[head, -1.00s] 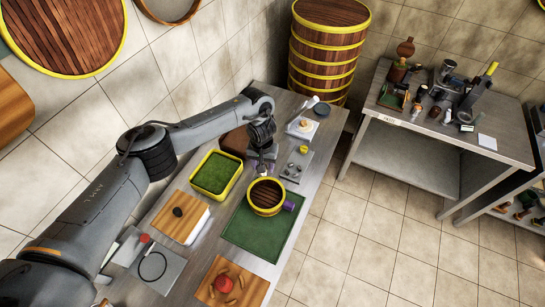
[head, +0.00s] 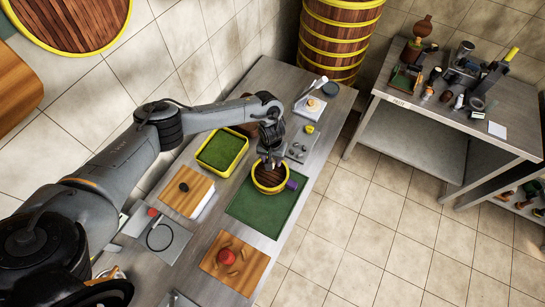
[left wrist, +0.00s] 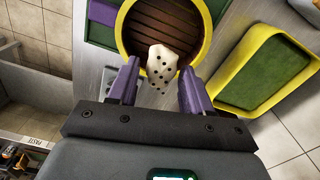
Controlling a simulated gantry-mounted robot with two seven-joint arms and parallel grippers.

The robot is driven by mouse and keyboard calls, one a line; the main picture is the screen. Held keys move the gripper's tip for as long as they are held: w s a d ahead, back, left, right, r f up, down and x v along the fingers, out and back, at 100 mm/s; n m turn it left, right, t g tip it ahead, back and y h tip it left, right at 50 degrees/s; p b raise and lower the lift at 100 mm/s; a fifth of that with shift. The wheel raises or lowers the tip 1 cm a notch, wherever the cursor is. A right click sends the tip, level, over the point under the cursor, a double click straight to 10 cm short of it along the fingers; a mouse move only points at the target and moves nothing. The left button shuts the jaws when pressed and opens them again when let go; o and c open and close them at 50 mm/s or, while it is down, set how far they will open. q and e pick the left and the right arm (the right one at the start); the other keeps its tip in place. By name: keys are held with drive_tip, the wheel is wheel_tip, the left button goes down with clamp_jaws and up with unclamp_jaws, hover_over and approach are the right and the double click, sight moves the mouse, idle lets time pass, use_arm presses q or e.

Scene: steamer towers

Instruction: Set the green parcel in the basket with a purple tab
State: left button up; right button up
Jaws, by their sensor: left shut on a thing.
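The round basket (head: 268,179) has a yellow rim, a dark slatted floor and a purple tab (head: 291,184) on its right side. It stands on a green mat; in the left wrist view the basket (left wrist: 163,22) and tab (left wrist: 103,13) also show. My left gripper (head: 271,163) points down at the basket's far rim. No green parcel is visible. My right gripper is out of view.
A yellow tray with green lining (head: 221,153) stands left of the basket. Wooden boards (head: 187,191) (head: 234,263) lie left and in front. A grey tray (head: 301,146) and white plate (head: 309,106) are behind. A tall steamer stack (head: 335,40) stands beyond the table.

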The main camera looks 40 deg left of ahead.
use_arm(q)
drive_tip(key=shift+r+p, duration=0.15)
drive_tip(key=shift+p, duration=0.45)
drive_tip(key=b, duration=0.5)
hover_over(272, 175)
wheel_tip(272, 175, down, 9)
drive_tip(key=shift+r, duration=0.15)
drive_tip(key=shift+f+b, duration=0.65)
drive_tip(key=shift+f, duration=0.45)
drive_tip(key=shift+f+b, duration=0.3)
drive_tip(key=shift+f, duration=0.2)
drive_tip(key=o, duration=1.1)
drive_tip(key=shift+r, duration=0.15)
